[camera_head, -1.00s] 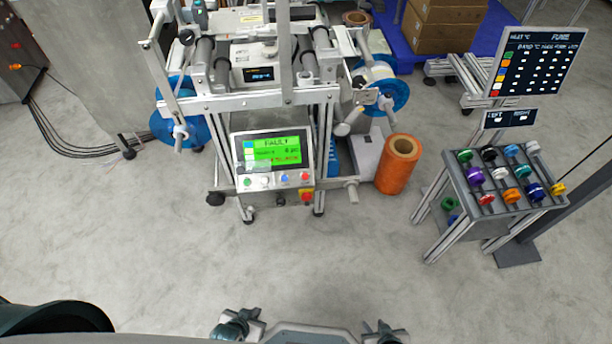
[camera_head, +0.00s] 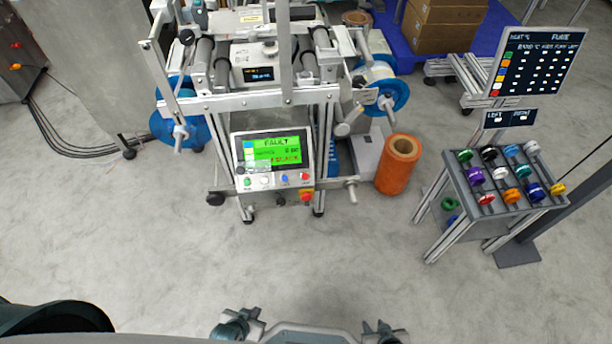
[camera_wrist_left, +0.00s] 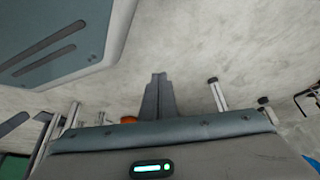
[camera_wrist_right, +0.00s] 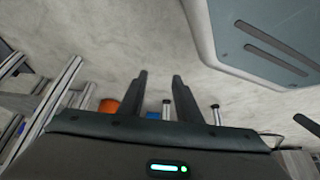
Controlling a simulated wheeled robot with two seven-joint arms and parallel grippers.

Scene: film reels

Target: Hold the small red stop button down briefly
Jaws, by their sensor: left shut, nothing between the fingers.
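The small red button (camera_head: 305,177) is the rightmost in the row under the machine's screen (camera_head: 275,152). Only parts of my arms show at the head view's bottom edge.
White, green and blue buttons share the row with the red one. An orange roll (camera_head: 397,165) stands on the floor right of the machine. A rack of coloured reels (camera_head: 505,180) stands further right. The floor (camera_head: 290,260) in front of the machine is clear.

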